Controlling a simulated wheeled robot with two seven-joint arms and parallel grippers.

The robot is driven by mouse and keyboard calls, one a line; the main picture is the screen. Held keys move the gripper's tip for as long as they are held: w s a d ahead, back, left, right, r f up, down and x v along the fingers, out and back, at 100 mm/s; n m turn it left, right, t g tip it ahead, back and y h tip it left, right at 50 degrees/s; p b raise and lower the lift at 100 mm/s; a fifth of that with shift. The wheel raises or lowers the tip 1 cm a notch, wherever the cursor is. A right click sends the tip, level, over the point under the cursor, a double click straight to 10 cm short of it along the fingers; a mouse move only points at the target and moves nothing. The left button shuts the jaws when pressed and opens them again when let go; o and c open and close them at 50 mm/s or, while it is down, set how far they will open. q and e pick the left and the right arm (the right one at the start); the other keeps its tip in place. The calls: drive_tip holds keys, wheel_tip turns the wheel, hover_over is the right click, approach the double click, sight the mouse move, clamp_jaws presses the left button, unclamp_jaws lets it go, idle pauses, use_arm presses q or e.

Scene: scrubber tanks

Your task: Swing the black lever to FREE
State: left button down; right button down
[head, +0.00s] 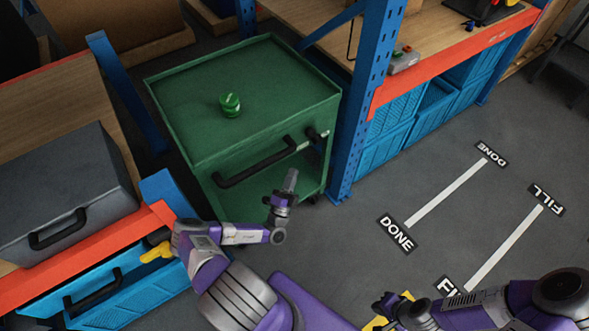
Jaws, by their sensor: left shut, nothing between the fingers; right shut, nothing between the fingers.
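A green cart (240,110) stands in the middle left of the head view. On the upper right of its front is a small black lever (318,134), with a pale plate (303,146) just beside it. Any lettering there is too small to read, so I cannot tell the lever's setting. My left gripper (291,176) is shut and empty, in front of the cart, below the lever and apart from it in the picture. My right gripper (384,304) is shut and empty, low over the floor side at the bottom of the view.
A grey case (65,195) lies on the left shelf. Floor with DONE (396,234) and FILL markings is open at right.

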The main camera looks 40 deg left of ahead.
use_arm(q)
drive_tip(key=w+d+r+m+g+h, duration=0.1)
drive_tip(key=w+d+r+m+h, duration=0.1)
drive_tip(key=d+m+h, duration=1.05)
drive_tip(key=s+d+f+m+g+h, duration=0.1)
drive_tip(key=s+d+m+g+h, duration=0.3)
drive_tip(key=d+m+g+h, duration=0.4)
drive_tip(key=s+d+f+m+g+h, duration=0.1)
drive_tip(key=s+d+m+g+h, duration=0.25)
drive_tip(key=d+m+g, duration=0.4)
drive_tip(key=s+d+f+m+g+y, duration=0.3)
drive_tip(key=s+f+m+g, duration=0.15)
drive_tip(key=s+m, duration=0.35)
drive_tip(key=s+d+f+m+g+y, duration=0.2)
drive_tip(key=s+f+m+g+y, duration=0.2)
drive_tip(key=s+m+g, duration=0.3)
drive_tip(key=w+a+m+t+y, duration=0.3)
drive_tip(key=a+m+y, duration=0.3)
drive_tip(key=m, duration=0.9)
drive_tip(key=shift+a+r+t, duration=0.25)
drive_tip(key=shift+a+t, duration=0.35)
drive_tip(key=shift+t, duration=0.3)
